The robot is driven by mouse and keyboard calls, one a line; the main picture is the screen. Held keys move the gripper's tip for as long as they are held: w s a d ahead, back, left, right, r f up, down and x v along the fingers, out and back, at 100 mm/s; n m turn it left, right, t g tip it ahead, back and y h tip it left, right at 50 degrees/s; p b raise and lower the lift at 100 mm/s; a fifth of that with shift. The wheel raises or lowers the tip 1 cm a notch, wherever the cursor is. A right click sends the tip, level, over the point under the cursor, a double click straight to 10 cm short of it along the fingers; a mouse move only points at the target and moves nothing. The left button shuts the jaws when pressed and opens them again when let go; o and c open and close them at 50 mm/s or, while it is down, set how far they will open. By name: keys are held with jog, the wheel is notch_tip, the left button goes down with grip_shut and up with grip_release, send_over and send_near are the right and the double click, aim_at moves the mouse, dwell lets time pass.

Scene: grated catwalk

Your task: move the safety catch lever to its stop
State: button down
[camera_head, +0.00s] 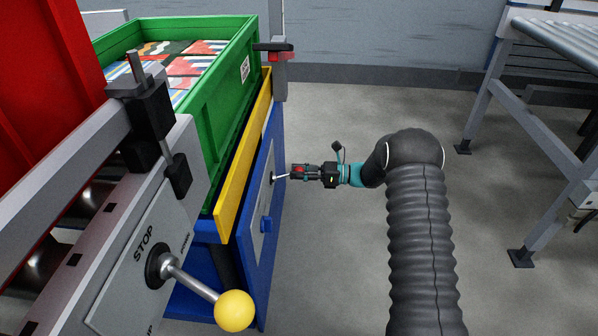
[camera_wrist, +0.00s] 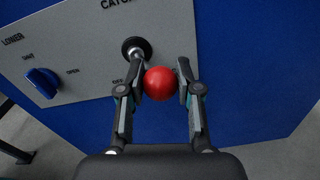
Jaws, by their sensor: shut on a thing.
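The safety catch lever has a red ball knob (camera_wrist: 160,84) on a short metal rod. Its dark round pivot (camera_wrist: 136,48) sits on a grey panel (camera_wrist: 75,50), under lettering that begins "CATC". My gripper (camera_wrist: 158,82) is shut on the red knob, with one finger on each side. In the head view my gripper (camera_head: 293,172) reaches left to the blue cabinet's side panel, and the red knob (camera_head: 298,170) shows between its fingers. "OFF" is printed by the left finger; other marks near the lever are hidden.
A blue knob (camera_wrist: 42,82) is left of the lever on the same panel. A yellow-balled STOP lever (camera_head: 234,310) stands nearer, at lower left. A green crate (camera_head: 232,100) sits above the blue cabinet. A roller conveyor frame (camera_head: 490,95) stands right. The floor between is clear.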

jog(key=shift+a, duration=0.1)
jog(key=c, duration=0.8)
grip_release()
jog(key=shift+a, duration=0.1)
jog(key=shift+d, duration=0.25)
jog(key=d, duration=1.2)
jog(key=shift+a, duration=0.1)
